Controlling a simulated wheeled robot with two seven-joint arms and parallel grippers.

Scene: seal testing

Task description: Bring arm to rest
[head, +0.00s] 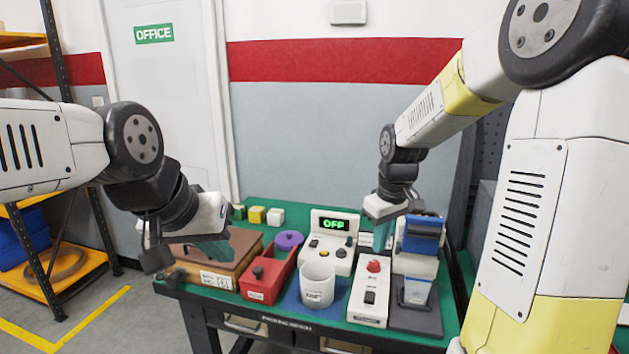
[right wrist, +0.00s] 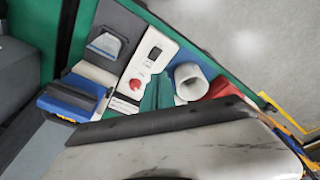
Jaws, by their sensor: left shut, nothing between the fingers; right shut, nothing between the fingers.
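My left arm comes in from the left in the head view, and my left gripper (head: 215,247) hangs over the left end of the green table (head: 335,213), above a brown box. It is shut and empty. My right arm reaches in from the right, and my right gripper (head: 379,232) points down between the OFF display unit and the blue-topped device. It is shut with nothing in it. In the right wrist view its teal fingers (right wrist: 156,95) show beside the red-button panel and the white cup.
The table holds a brown box (head: 218,258), a red box (head: 264,278), a white cup (head: 317,284), an OFF display unit (head: 328,246), a red-button panel (head: 370,295) and a blue-topped device (head: 421,234). A shelf (head: 65,275) stands at left; the floor before it is clear.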

